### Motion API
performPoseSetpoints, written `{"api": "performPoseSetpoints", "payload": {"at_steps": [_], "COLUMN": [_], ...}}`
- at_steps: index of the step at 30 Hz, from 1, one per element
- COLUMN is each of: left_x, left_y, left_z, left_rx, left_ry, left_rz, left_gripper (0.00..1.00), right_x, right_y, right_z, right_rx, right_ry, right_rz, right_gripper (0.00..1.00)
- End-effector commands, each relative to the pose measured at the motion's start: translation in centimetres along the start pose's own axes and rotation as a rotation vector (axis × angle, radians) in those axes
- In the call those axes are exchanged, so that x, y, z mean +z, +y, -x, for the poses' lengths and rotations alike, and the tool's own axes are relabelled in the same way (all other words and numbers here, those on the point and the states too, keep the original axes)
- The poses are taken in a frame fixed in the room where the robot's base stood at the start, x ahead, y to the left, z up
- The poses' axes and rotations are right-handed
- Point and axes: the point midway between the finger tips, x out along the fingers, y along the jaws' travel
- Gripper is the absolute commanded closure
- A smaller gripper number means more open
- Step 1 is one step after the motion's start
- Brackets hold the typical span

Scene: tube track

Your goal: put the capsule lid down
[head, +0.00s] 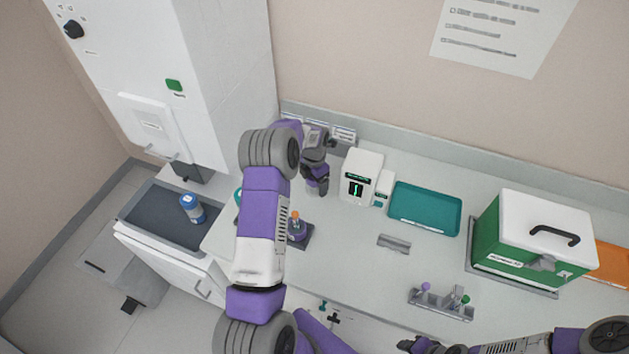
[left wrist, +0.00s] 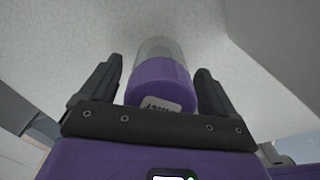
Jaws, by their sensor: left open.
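The capsule lid (left wrist: 160,82), purple with a label and a clear-grey end, is between the fingers of my left gripper (left wrist: 155,88) in the left wrist view. The fingers are open, with a gap on each side of it. In the head view my left gripper (head: 318,188) is low over the back of the counter, left of a white device; the lid is mostly hidden there.
The white device (head: 361,178) and a teal tray (head: 425,208) stand to the right. A small rack (head: 441,303) and a green-white box (head: 530,240) are farther right. A blue-topped container (head: 192,208) lies in a grey tray at left. The middle counter is mostly clear.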

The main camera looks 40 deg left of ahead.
Motion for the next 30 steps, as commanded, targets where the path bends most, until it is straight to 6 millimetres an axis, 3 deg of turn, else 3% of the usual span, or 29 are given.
{"api": "performPoseSetpoints", "payload": {"at_steps": [5,19,24,30], "left_x": [0.1,0.1,0.0,0.0], "left_y": [0.1,0.0,0.0,0.0], "left_z": [1.3,10.6,12.1,12.4], "left_rx": [0.003,0.002,0.001,0.000], "left_ry": [-0.002,-0.002,0.000,0.000], "left_rz": [0.000,-0.001,-0.001,-0.001], "left_gripper": [0.10,0.10,0.10,0.10], "right_x": [0.0,0.0,0.0,0.0], "right_y": [-0.1,0.0,0.0,0.0], "right_z": [0.3,0.1,0.1,0.1], "right_rx": [0.000,0.000,0.000,0.000], "right_ry": [0.000,0.000,0.000,0.000], "right_rz": [0.000,0.000,0.000,0.000], "right_gripper": [0.57,0.57,0.57,0.57]}}
